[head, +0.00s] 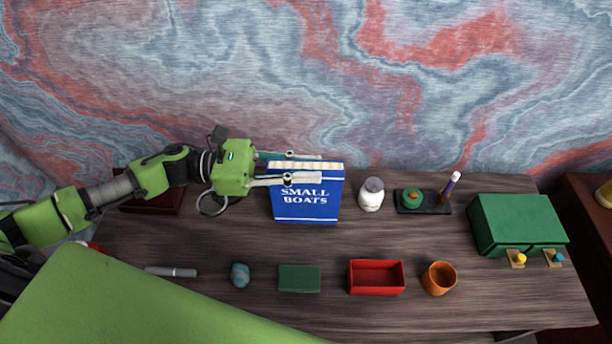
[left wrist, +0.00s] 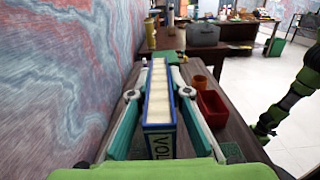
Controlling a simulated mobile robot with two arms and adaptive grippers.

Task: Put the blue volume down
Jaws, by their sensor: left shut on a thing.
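The blue volume (head: 306,208), with "SMALL BOATS" on its cover, stands upright near the back of the desk (head: 225,292). My left gripper (head: 304,167) reaches in from the left and is shut on the book near its top edge. In the left wrist view the blue volume (left wrist: 159,108) sits between the two fingers, its cream pages facing up and "VOL" on its spine. Whether its lower edge touches the desk cannot be told.
Right of the book are a white jar (head: 371,195), a black pen tray (head: 424,209) and a green cabinet (head: 517,224).

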